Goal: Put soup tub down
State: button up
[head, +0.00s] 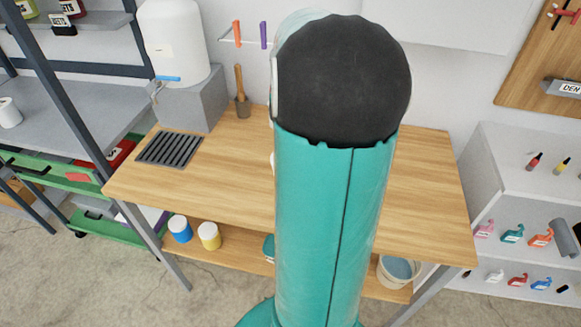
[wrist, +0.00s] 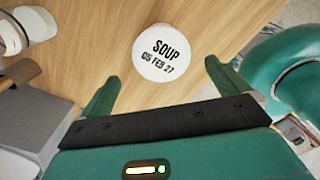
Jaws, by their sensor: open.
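The soup tub (wrist: 163,52) shows in the wrist view as a round white lid with the words SOUP and 05 FEB 27. It sits on the wooden table (wrist: 95,25), beyond my gripper's fingertips. My gripper (wrist: 160,82) is open, with its two green fingers spread apart and nothing between them. The tub lies ahead of the gap and looks apart from both fingers. In the head view my arm hides the middle of the wooden table (head: 235,180), and neither the tub nor my gripper can be made out there.
A white water container (head: 175,45) stands on a grey block at the table's back left, near a dark drain grate (head: 170,149). A wooden-handled brush (head: 241,95) stands behind. Blue and yellow tubs (head: 195,233) sit on the lower shelf. The table's right side is clear.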

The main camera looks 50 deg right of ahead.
jog(key=f, duration=0.5)
jog(key=shift+w+a+f, duration=0.15)
jog(key=shift+a+f, duration=0.05)
jog(key=shift+f, duration=0.2)
notch_tip(320, 180, down, 5)
jog(key=shift+r, duration=0.1)
jog(key=c, duration=1.3)
jog(key=shift+o, duration=0.2)
jog(key=shift+r, duration=0.1)
